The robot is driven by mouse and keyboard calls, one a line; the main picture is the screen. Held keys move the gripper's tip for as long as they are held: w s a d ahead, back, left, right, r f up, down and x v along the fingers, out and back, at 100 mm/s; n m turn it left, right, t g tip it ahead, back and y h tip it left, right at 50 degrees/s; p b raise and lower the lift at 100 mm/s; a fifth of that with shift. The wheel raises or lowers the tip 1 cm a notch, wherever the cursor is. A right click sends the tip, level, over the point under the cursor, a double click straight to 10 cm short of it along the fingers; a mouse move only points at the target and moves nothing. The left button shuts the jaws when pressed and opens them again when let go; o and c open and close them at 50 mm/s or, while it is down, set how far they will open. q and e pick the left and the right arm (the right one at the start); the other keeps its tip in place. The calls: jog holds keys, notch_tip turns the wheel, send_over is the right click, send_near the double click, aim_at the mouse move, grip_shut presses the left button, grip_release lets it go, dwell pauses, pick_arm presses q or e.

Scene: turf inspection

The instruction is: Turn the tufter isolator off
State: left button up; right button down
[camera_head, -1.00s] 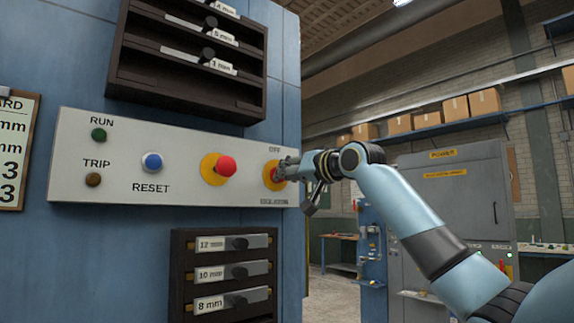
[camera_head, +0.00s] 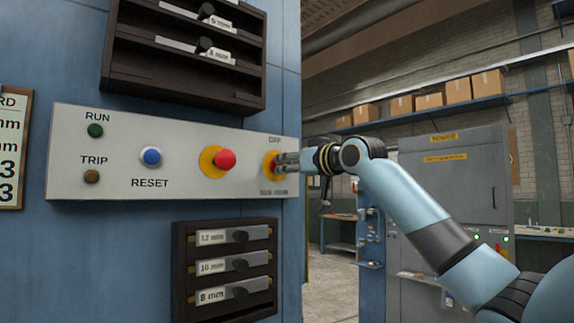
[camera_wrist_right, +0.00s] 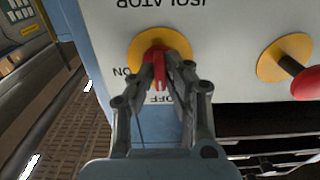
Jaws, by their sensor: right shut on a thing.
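The isolator is a red handle (camera_wrist_right: 159,70) on a round yellow plate (camera_wrist_right: 139,46), at the right end of a pale control panel (camera_head: 120,190). My right gripper (camera_head: 284,164) reaches it from the right. In the wrist view my right gripper (camera_wrist_right: 160,62) is shut on the red handle, one finger on each side. The picture is upside down there. The handle lies up and down in it, its lower end towards the OFF label (camera_wrist_right: 161,98); the ON label (camera_wrist_right: 121,71) is to the left. In the head view my gripper hides most of the handle. My left gripper is not in view.
A red push button (camera_head: 225,160) on a yellow plate sits left of the isolator, then a blue RESET button (camera_head: 151,157). Dark racks are above and below (camera_head: 180,270) the panel. A grey cabinet (camera_head: 455,190) stands behind to the right.

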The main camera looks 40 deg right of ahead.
jog(key=shift+f, duration=0.1)
jog(key=c, duration=1.4)
grip_release()
jog(key=shift+o, duration=0.2)
jog(key=s, duration=0.7)
jog(key=shift+s+d, duration=0.25)
jog(key=shift+d, duration=0.05)
